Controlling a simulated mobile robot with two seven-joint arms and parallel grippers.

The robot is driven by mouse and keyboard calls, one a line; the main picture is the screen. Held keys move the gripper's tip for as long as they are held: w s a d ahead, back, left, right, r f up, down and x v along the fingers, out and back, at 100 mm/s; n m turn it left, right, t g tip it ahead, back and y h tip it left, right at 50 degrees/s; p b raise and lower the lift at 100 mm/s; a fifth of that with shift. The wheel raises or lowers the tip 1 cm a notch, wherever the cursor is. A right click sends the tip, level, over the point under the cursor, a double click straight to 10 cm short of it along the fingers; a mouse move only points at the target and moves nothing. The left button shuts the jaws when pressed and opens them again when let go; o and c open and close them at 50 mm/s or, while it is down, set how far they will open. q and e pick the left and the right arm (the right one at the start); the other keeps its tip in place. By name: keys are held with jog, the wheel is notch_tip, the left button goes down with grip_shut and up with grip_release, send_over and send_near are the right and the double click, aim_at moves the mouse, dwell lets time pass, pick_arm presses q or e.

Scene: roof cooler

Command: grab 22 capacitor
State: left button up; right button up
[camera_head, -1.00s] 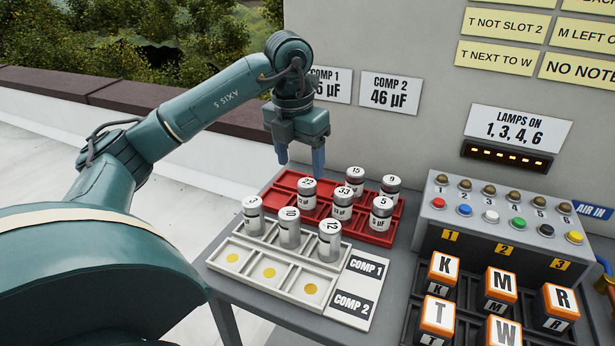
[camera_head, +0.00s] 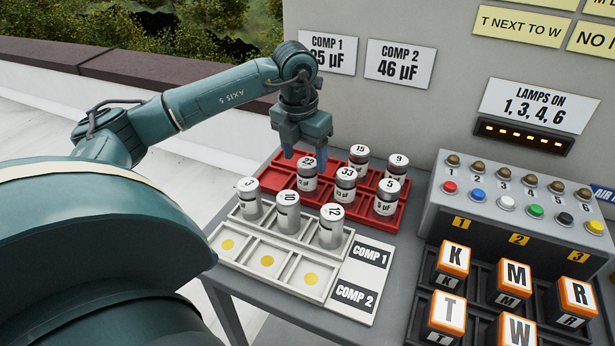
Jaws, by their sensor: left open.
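Capacitors 15 (camera_head: 359,160), 33 (camera_head: 346,184), 9 (camera_head: 396,168) and 5 (camera_head: 387,196) also stand in the red tray. My right gripper is not in view.
A white tray (camera_head: 331,282) in front holds capacitors 3 (camera_head: 249,199), 10 (camera_head: 287,212) and 12 (camera_head: 331,225) in its back row; its front slots show yellow dots. A button box (camera_head: 520,205) and lettered blocks (camera_head: 452,262) stand to the right. A wall rises behind.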

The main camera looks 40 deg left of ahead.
aim_at(308, 177)
pick_arm(q)
jog(key=f, duration=0.5)
jog(key=shift+w+d, duration=0.25)
jog(key=shift+w, duration=0.1)
jog(key=shift+c, duration=0.4)
jog(key=c, duration=1.1)
